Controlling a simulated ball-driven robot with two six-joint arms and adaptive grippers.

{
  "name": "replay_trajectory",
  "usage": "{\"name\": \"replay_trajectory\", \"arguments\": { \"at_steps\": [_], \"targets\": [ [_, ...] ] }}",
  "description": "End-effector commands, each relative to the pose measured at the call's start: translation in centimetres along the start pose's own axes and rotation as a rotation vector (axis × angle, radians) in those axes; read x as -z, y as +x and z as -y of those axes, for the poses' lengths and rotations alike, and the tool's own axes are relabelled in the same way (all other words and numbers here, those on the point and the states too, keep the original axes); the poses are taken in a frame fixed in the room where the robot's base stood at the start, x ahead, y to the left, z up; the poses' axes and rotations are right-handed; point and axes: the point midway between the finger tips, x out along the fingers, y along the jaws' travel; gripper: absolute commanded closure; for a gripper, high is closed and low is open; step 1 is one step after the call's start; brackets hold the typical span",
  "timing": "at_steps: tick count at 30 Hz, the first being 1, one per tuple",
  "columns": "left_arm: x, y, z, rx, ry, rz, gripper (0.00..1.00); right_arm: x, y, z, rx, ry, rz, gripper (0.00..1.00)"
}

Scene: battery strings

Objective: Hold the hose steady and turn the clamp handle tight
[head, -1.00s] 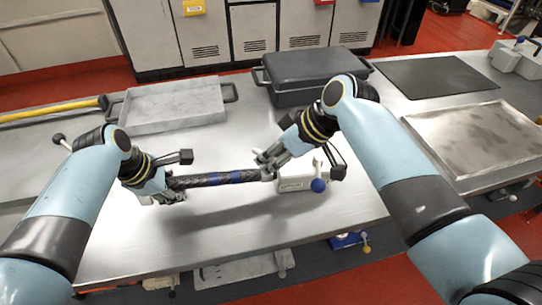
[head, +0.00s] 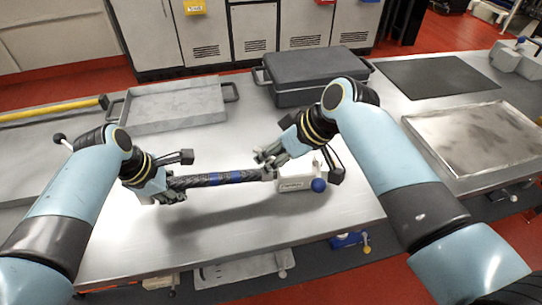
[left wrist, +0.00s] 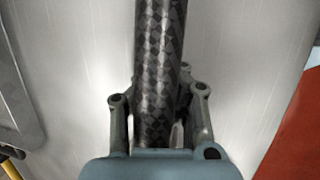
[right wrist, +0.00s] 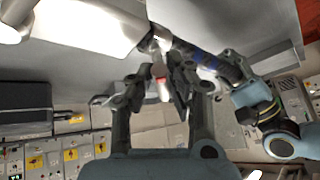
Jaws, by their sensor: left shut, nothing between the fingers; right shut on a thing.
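The dark braided hose (head: 205,180) with blue bands lies roughly level above the table and reaches the white clamp block (head: 291,185). A blue ball knob (head: 319,185) is at the block's right end. My left gripper (head: 168,188) is shut at the hose's left end. In the left wrist view the hose (left wrist: 160,70) runs between its finger links; the fingertips are hidden. My right gripper (head: 266,160) is at the block's left end, above the hose's right end. In the right wrist view its fingers close around a small pale handle with a red part (right wrist: 161,82), the clamp handle.
A grey metal tray (head: 165,128) and a dark lidded case (head: 310,95) stand behind the hose. A black mat (head: 440,77) and a shallow metal tray (head: 500,165) are to the right. The table front (head: 220,240) is clear.

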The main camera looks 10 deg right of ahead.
Motion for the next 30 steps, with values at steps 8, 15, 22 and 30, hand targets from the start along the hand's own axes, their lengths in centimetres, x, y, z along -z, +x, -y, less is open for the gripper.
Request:
{"name": "replay_trajectory", "arguments": {
  "at_steps": [8,15,22,30],
  "targets": [
    [-0.69,0.07,0.05,0.002,-0.001,0.014,1.00,0.49,0.02,0.38,-0.003,0.030,-0.018,1.00],
    [-0.69,0.06,0.04,0.002,-0.001,0.014,1.00,0.48,0.02,0.39,-0.011,0.046,-0.021,1.00],
    [-0.69,0.06,0.04,0.001,-0.001,0.014,1.00,0.49,0.01,0.39,-0.020,0.064,-0.025,1.00],
    [-0.69,0.06,0.04,0.001,-0.001,0.014,1.00,0.53,0.01,0.42,-0.034,0.093,-0.033,1.00]
  ]
}}
